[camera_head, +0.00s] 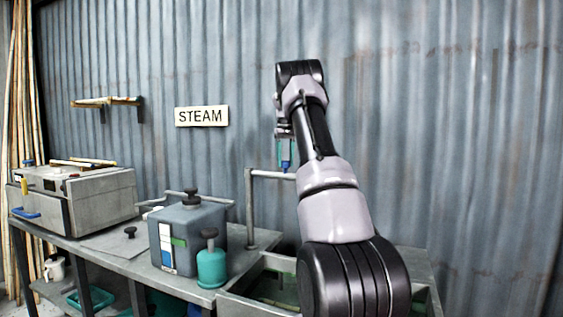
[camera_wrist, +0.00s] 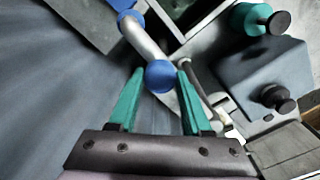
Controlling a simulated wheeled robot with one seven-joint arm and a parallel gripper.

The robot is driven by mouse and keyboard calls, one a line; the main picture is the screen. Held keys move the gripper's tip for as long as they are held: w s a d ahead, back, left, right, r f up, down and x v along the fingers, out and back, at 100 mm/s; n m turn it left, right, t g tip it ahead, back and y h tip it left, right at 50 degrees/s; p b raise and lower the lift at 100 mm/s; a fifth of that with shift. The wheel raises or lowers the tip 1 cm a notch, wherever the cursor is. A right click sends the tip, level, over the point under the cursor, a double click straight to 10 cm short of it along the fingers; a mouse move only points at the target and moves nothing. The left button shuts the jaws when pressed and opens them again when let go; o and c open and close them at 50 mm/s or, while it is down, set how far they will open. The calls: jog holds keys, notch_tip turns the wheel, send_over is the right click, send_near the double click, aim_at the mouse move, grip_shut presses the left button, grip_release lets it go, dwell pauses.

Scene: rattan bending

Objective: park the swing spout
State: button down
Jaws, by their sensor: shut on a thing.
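The swing spout (camera_head: 250,207) is a grey pipe with an upright post on the bench and a level arm. In the head view, the level arm runs right, out over the trough, and its far end is hidden behind my arm. My gripper (camera_head: 285,155) points down just above this level arm. In the wrist view, a round blue knob (camera_wrist: 161,77) sits on the spout pipe (camera_wrist: 143,38), between the teal fingertips of my gripper (camera_wrist: 158,78). The fingers are shut on the knob. A blue collar (camera_wrist: 129,17) is at the pipe's other visible end.
A grey trough (camera_head: 236,305) stands below my arm. A grey tank (camera_head: 185,240) with a black knob and a teal bottle (camera_head: 211,268) stand left of the post. A metal steam box (camera_head: 95,205) is farther left. A corrugated wall (camera_head: 420,120) with a STEAM sign (camera_head: 201,116) closes the back.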

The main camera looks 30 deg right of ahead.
jog(key=shift+w+d+n, duration=0.25)
jog(key=shift+d+n, duration=0.05)
jog(key=shift+d, duration=0.1)
jog(key=shift+r, duration=0.1)
jog(key=shift+c, duration=1.7)
grip_release()
jog(key=shift+d, duration=0.1)
notch_tip(320, 180, up, 11)
jog(key=shift+f, duration=0.2)
